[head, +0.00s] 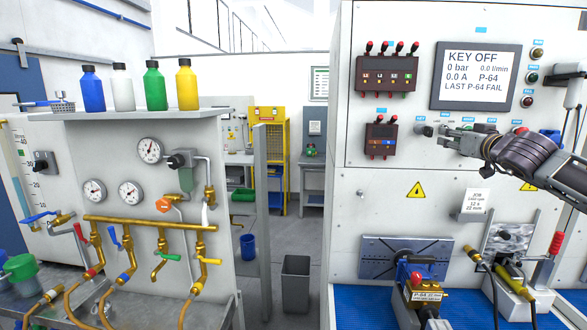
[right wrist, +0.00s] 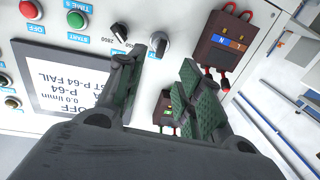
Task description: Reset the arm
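My right gripper (head: 447,133) is in front of the white control panel (head: 385,215), beside a small knob or key switch (head: 424,130) under the display. In the right wrist view the fingers of the right gripper (right wrist: 172,62) are apart, with nothing seen between them. A silver-and-black knob (right wrist: 160,42) shows just past the fingertips; I cannot tell whether they touch it. My right arm (head: 530,155) reaches in from the right. My left gripper is not in view. The display (head: 475,77) reads KEY OFF, 0 bar, 0.0 A, LAST P-64 FAIL.
Two dark switch boxes (head: 387,74) (head: 381,139) project from the panel. Below, a P-64 labelled unit (head: 425,295) and a clamp fixture (head: 508,240) stand on a blue mat (head: 352,305). A pipe bench (head: 235,225) stands left, with several bottles on top. The aisle holds a grey bin (head: 295,285).

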